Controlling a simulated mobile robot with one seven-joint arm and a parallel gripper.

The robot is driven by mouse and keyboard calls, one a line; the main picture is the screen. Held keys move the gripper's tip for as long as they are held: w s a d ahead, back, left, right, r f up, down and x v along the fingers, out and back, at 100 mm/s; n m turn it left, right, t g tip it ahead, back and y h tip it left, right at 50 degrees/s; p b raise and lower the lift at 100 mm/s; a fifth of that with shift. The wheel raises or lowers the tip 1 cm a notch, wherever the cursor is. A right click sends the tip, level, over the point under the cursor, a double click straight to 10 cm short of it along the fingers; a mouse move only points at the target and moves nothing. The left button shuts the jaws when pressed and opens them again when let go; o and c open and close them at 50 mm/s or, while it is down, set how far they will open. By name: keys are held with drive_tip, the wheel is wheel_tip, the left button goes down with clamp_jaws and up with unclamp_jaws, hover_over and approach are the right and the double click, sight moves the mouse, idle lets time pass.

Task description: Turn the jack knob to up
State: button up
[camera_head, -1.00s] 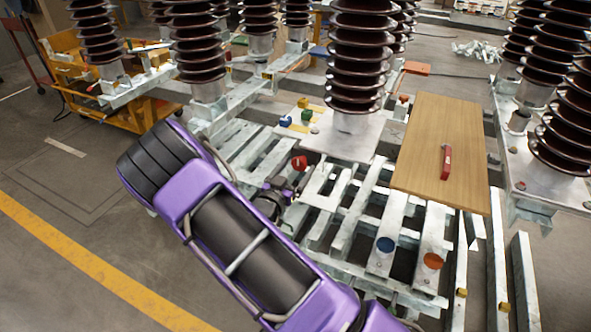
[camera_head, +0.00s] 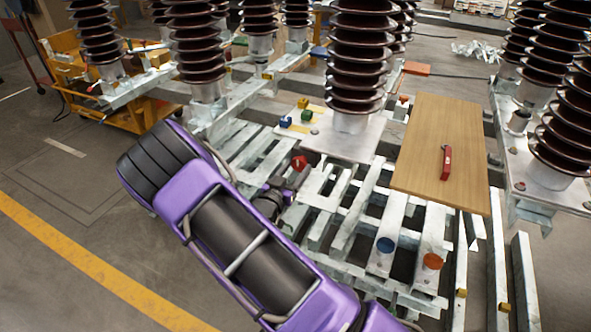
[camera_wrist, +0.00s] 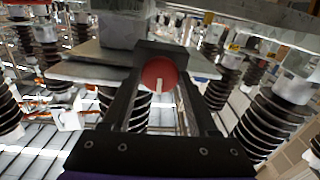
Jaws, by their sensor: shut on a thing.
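The jack knob is a round red knob (camera_head: 299,162) on the metal frame, just past the end of my purple arm. In the wrist view the red knob (camera_wrist: 158,73) sits between the far ends of the two black fingers, with a white mark on its face pointing toward the bottom of the picture. My gripper (camera_wrist: 160,88) is shut on the knob. In the head view my gripper (camera_head: 287,186) is small and partly hidden by my arm.
A wooden board (camera_head: 440,125) with a red handle (camera_head: 446,162) lies to the right. A blue knob (camera_head: 385,245) and an orange knob (camera_head: 432,261) are nearer. Tall brown insulators (camera_head: 355,70) stand behind. Clear floor (camera_head: 70,200) lies at left.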

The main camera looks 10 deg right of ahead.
drive_tip(key=n, duration=0.8)
drive_tip(key=shift+n+p, duration=0.3)
drive_tip(key=shift+p, duration=0.1)
drive_tip(key=n, duration=0.3)
drive_tip(key=shift+p, duration=0.3)
drive_tip(key=n, duration=0.5)
drive_tip(key=shift+p, duration=0.35)
drive_tip(key=n, duration=0.4)
drive_tip(key=shift+n+p, duration=0.3)
drive_tip(key=n, duration=0.3)
drive_tip(key=shift+n, duration=0.3)
drive_tip(key=n, duration=0.4)
drive_tip(key=shift+n+p, duration=0.3)
drive_tip(key=shift+p, duration=0.05)
drive_tip(key=shift+n, duration=1.8)
